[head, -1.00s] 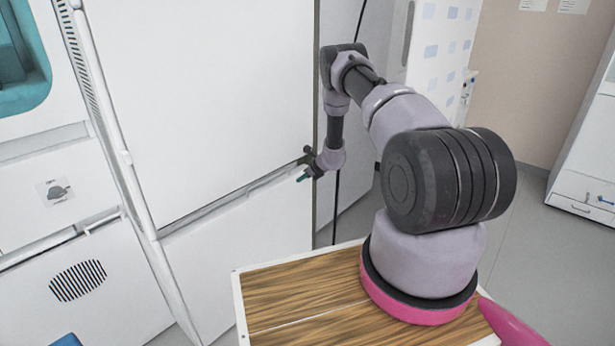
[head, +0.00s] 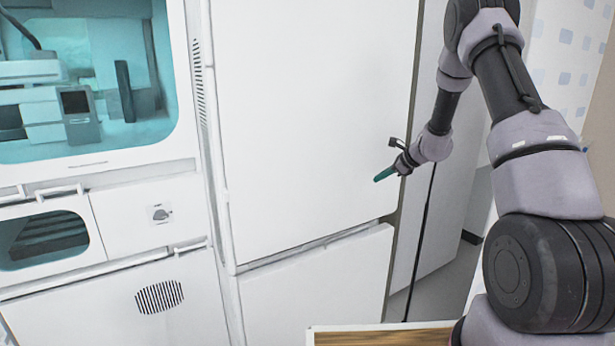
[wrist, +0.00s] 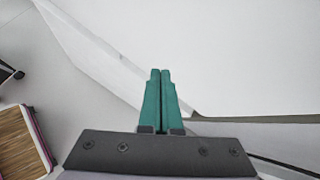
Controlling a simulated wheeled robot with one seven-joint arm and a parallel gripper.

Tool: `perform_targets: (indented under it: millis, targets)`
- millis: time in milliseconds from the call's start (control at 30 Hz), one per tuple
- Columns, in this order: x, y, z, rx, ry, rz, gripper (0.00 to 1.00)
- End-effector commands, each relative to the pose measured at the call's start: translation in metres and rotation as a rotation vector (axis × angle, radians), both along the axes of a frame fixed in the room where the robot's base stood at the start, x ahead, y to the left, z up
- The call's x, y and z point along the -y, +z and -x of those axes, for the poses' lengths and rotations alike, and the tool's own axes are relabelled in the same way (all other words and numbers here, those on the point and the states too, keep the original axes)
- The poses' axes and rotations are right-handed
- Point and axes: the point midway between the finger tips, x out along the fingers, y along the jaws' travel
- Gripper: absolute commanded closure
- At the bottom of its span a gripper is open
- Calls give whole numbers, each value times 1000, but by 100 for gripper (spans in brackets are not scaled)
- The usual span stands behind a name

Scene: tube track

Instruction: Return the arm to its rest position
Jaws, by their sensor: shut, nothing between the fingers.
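My gripper (head: 384,174) has green fingers and is in front of the right edge of the tall white fridge-like cabinet (head: 310,120) in the head view. In the wrist view my gripper (wrist: 160,72) shows its two green fingers pressed together with nothing between them. The arm reaches up from its base at the lower right, bends at the top and comes down to the gripper. Whether the fingers touch the cabinet cannot be told. The base is mostly cut off at the bottom of the head view.
A white machine with a teal window (head: 90,80) stands at the left. Its lower front has a striped vent (head: 160,297). The wooden top (head: 385,338) shows at the bottom. Grey floor (head: 436,275) is visible between the cabinet and the arm.

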Motion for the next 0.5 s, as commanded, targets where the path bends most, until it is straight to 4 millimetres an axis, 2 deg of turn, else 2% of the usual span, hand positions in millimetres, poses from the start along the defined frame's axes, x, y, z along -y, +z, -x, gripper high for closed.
perform_targets:
  millis: [33, 200, 300, 500]
  targets:
    - [-9, 35, 11, 40, 61, 33, 100]
    - [-32, 121, 62, 145, 266, 157, 100]
    - [-42, 164, 98, 205, 381, 240, 100]
    - [-55, 230, 180, 321, 600, 427, 100]
